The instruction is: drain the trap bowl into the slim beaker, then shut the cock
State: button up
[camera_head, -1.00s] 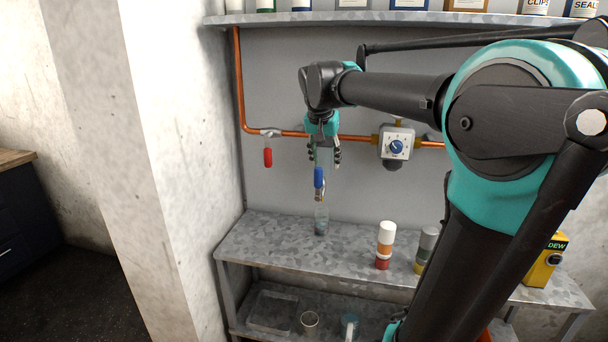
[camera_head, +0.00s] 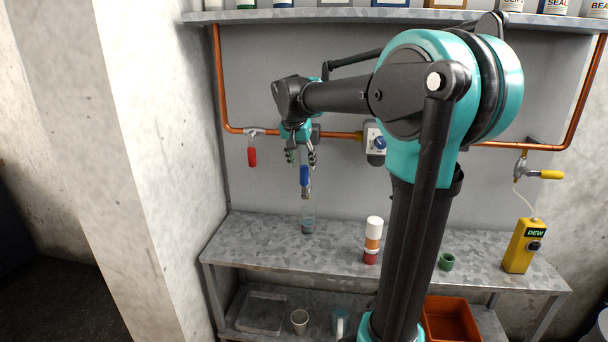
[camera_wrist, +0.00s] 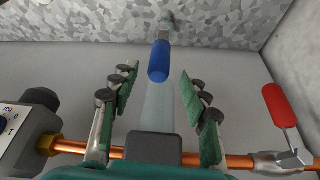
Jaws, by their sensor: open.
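The trap bowl (camera_wrist: 158,108) is a clear cylinder hanging below the copper pipe; in the head view my gripper largely hides it. The cock's blue handle (camera_head: 304,176) hangs down below the bowl and also shows in the wrist view (camera_wrist: 159,62). The slim beaker (camera_head: 308,219) stands upright on the bench beneath the cock and shows at the top of the wrist view (camera_wrist: 167,22). It has a darker band low down; I cannot tell the liquid level. My gripper (camera_head: 302,158) is open, its fingers on either side of the bowl, above the blue handle, with visible gaps.
A red-handled valve (camera_head: 252,155) is left on the pipe, a dial unit (camera_head: 374,142) right. A banded bottle stack (camera_head: 372,240), green ring (camera_head: 446,262) and yellow DEW meter (camera_head: 519,246) stand on the bench. An orange bin (camera_head: 450,318) is below. The bench left of the beaker is clear.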

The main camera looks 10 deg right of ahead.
aim_at(303, 168)
jog(key=x, duration=0.5)
jog(key=shift+w+d+f, duration=0.15)
jog(key=shift+f, duration=0.25)
grip_shut()
